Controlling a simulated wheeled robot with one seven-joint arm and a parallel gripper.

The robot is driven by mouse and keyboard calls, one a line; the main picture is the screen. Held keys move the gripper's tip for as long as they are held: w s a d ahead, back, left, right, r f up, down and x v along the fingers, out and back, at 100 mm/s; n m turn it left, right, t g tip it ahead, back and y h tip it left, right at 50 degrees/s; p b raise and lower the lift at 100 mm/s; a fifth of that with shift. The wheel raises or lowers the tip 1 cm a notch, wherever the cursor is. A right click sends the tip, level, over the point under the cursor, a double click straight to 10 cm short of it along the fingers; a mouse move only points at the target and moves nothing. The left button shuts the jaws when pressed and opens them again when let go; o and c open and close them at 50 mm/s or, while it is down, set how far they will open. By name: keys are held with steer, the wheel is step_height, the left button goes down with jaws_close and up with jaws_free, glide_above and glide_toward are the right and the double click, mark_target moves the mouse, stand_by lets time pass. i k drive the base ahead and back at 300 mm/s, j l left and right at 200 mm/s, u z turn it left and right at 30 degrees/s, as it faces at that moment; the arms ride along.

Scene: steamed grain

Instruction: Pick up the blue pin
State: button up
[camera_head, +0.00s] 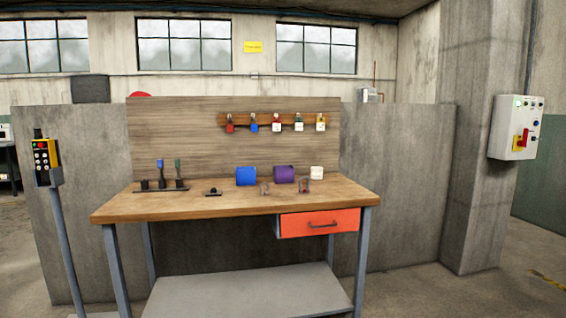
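A slim upright piece with a blue top and a dark lower part (160,170) stands at the left of the workbench, on a small dark base (148,190). It looks pin-like, and I see it only small. A similar piece with a green top (178,170) stands just to its right, and a short black piece (145,185) is to its left. A larger blue block (246,176) sits mid-bench, and a blue padlock (254,125) hangs on the board behind. My gripper is not in view.
The wooden workbench (120,208) has an orange drawer (318,223). On it are a small dark item (213,192), a purple block (284,174) and a white block (317,173). Several padlocks hang on the rail. A control post (46,160) stands left of the bench.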

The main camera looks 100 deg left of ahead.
mark_target(160, 164)
steer(key=u, duration=3.65)
steer(key=i+l, duration=0.35)
steer(key=i, duration=0.2)
steer(key=i+l+u, duration=0.1)
steer(key=i+l, duration=0.2)
steer(key=i, duration=0.25)
